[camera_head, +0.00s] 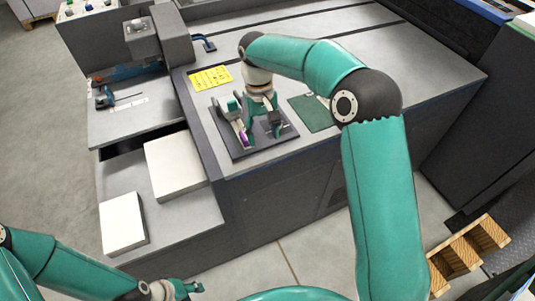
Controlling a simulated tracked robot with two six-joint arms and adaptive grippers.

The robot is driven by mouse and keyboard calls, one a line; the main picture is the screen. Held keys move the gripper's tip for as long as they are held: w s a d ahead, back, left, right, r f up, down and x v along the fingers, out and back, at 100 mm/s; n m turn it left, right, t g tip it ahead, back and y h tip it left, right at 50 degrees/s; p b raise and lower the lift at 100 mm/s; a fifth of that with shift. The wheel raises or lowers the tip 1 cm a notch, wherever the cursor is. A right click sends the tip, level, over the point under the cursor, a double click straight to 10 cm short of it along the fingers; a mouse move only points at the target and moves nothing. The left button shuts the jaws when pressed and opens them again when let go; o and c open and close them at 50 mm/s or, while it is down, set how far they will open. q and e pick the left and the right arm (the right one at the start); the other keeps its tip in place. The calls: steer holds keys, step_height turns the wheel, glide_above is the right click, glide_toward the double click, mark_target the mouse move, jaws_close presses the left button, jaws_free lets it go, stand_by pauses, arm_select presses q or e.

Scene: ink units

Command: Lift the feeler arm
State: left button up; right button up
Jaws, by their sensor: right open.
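I cannot tell for sure which part is the feeler arm. A small dark lever with a blue end (208,45) sticks out at the right of the grey box unit (172,35). A blue fitting with a thin rod (105,98) lies on the left shelf. My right gripper (261,133) points down, open, over a dark tray (245,154) on the grey table. A purple piece (243,139) shows beside its left finger. The gripper partly hides what lies in the tray. My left gripper (192,288) is low at the bottom edge, away from the machine.
A yellow label (210,78) and a green plate (312,114) lie near the tray on the grey table (420,72). Two white stacks (174,165) (122,222) sit on the lower left step. A wooden pallet (465,256) is at lower right.

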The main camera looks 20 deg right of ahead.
steer(key=shift+g, duration=0.4)
steer(key=x, duration=0.5)
steer(key=shift+s+d+f+b, duration=0.1)
steer(key=shift+s+f+b, duration=0.2)
steer(key=shift+f, duration=0.05)
